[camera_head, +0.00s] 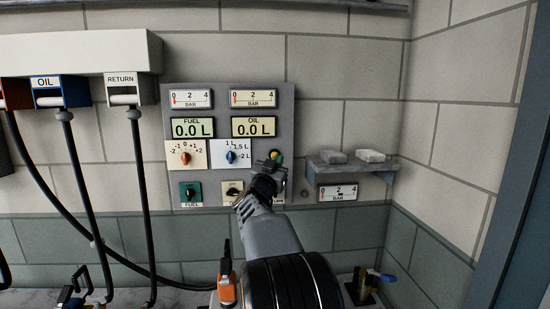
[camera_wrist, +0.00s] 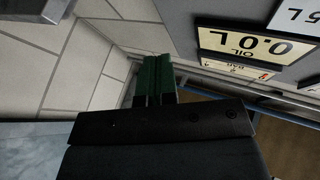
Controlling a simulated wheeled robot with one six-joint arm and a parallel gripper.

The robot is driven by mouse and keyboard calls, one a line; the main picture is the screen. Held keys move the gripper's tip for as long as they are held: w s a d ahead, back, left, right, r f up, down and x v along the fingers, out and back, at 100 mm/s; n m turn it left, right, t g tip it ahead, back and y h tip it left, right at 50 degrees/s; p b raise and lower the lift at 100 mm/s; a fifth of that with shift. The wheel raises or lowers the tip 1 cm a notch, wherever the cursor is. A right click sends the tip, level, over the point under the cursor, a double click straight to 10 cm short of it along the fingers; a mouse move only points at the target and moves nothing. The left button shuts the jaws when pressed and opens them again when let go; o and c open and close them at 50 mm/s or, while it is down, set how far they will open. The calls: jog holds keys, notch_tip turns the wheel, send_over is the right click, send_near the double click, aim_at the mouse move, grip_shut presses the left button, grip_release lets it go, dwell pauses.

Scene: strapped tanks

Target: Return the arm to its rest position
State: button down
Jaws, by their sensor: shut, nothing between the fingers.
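My arm reaches up from the bottom middle of the head view toward the grey control panel (camera_head: 215,97). My gripper (camera_head: 274,160) is at the panel's lower right, in front of a small round yellow-green light or button; I cannot tell whether it touches it. My arm partly hides the lower-right knob and its label. In the wrist view my gripper's green fingers (camera_wrist: 154,75) are together with nothing between them. The panel's oil display (camera_wrist: 255,46) shows upside down at upper right there.
A small shelf (camera_head: 350,167) with two grey blocks juts from the wall right of my gripper. Black hoses (camera_head: 83,190) hang at the left from the OIL (camera_head: 61,92) and RETURN (camera_head: 124,90) holders. Valve handles and an orange-topped item (camera_head: 227,285) stand low near my arm.

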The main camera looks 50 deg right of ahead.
dwell(0.3)
jog(key=w+a+f+n+t+y, duration=0.2)
jog(key=w+a+f+n+y, duration=0.1)
jog(key=f+y, duration=0.25)
jog(key=w+a+f+n+t+y, duration=0.3)
jog(key=f+y, duration=0.2)
jog(key=f, duration=0.2)
jog(key=s+a+f+n+g+y, duration=0.2)
jog(key=a+f+y, duration=0.25)
jog(key=a, duration=0.35)
jog(key=s+a+f+n+g+y, duration=0.2)
jog(key=s+a+f+y, duration=0.15)
jog(key=a+f, duration=0.35)
jog(key=s+a+f+n+g+y, duration=0.2)
jog(key=s+a+n, duration=0.4)
jog(key=s+a, duration=0.9)
jog(key=shift+s+a+f+g+y, duration=0.4)
jog(key=shift+a+f+g, duration=0.35)
jog(key=shift+a+g, duration=0.4)
